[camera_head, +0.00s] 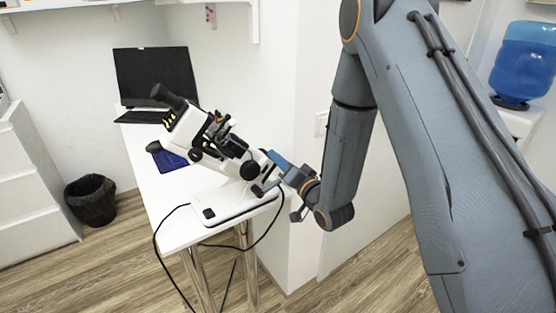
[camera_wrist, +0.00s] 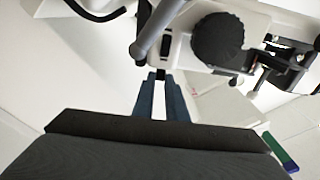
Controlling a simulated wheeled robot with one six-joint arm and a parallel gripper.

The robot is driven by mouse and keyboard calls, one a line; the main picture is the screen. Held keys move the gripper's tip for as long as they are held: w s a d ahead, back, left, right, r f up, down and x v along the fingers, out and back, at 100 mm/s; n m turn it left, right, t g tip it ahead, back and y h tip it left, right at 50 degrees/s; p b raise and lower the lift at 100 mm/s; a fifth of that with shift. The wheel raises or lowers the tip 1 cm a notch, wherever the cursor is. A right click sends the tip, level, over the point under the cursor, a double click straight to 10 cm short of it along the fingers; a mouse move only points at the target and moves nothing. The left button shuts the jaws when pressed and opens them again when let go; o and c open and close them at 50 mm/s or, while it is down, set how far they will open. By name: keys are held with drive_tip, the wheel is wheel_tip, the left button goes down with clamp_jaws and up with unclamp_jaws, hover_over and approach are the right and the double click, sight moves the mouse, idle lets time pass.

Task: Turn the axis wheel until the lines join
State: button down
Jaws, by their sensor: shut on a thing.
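A white eye-test instrument (camera_head: 182,132) with black eyepieces and black knobs stands tilted on a white base on the table. A round black knob (camera_head: 250,170) is on its near side; a large ribbed black knob also shows in the wrist view (camera_wrist: 219,40). My gripper (camera_head: 270,171) is at the instrument's right end. In the wrist view its two blue fingers (camera_wrist: 161,80) are close together on a small dark part of the instrument, mostly hidden between the tips. I cannot tell whether this part is the axis wheel. The lines are not visible in either view.
The white table (camera_head: 158,195) also holds a dark monitor (camera_head: 155,75), a keyboard (camera_head: 143,117) and a blue pad (camera_head: 168,160). Black cables (camera_head: 158,262) hang off its front. A black bin (camera_head: 91,200) stands left. A wall is close behind my arm.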

drive_tip(key=shift+s, duration=0.1)
drive_tip(key=c, duration=1.8)
unclamp_jaws()
drive_tip(key=shift+o, duration=0.2)
drive_tip(key=b+v, duration=0.1)
drive_tip(key=v, duration=0.6)
drive_tip(key=shift+s+d+b, duration=0.15)
drive_tip(key=shift+s+b, duration=0.15)
drive_tip(key=shift+s, duration=0.1)
drive_tip(key=shift+f, duration=0.1)
